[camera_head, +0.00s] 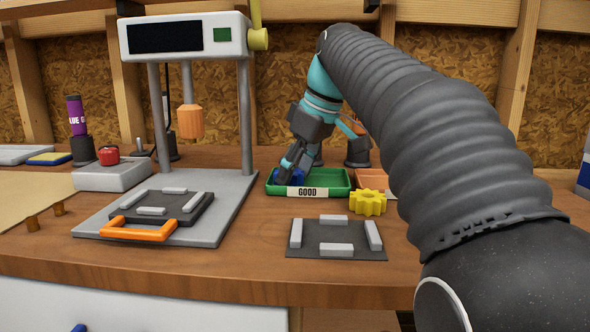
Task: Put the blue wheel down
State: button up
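The blue wheel (296,175) is in the left part of the green tray (337,173), which bears a label reading GOOD. It is partly hidden by my gripper and the tray's front wall. My gripper (287,174) points down into the tray, with its fingers at the wheel. I cannot tell whether the fingers are closed on it, or whether the wheel rests on the tray floor.
A yellow gear (367,203) lies in front of an orange tray (371,179). A dark plate with grey blocks (336,239) lies at the front. A grey press-like machine (183,37) with an orange-handled plate (138,232) stands left. The right part of the green tray looks clear.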

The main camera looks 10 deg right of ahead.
jog(key=shift+r, duration=0.15)
jog(key=p+v, duration=0.3)
jog(key=v, duration=0.9)
dwell(1.3)
